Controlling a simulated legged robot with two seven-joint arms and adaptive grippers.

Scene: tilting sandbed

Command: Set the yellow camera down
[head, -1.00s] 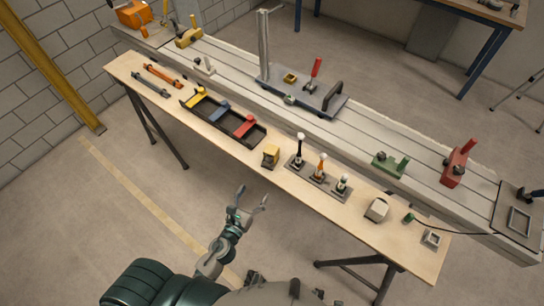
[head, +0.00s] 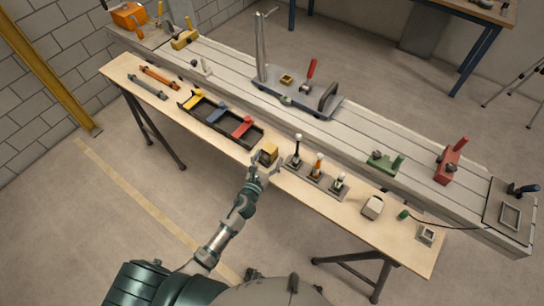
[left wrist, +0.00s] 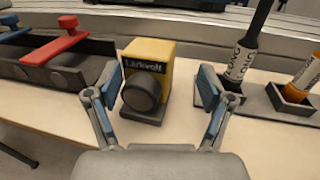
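The yellow camera (left wrist: 147,72) is a small yellow block with a dark round lens and a "Larkvolt" label. It stands upright on a dark base on the wooden bench, and it also shows in the head view (head: 267,152). My left gripper (left wrist: 164,92) is open. Its two fingers stand on either side of the camera's front, with a clear gap on the right; contact on the left cannot be told. It also shows at the bench's near edge in the head view (head: 262,170). My right gripper is not in view.
A black tray (left wrist: 64,66) with coloured parts stands left of the camera. Bottles in square holders (left wrist: 288,95) stand close on the right. The wooden bench (head: 345,222) has a long slotted bed (head: 390,128) behind it.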

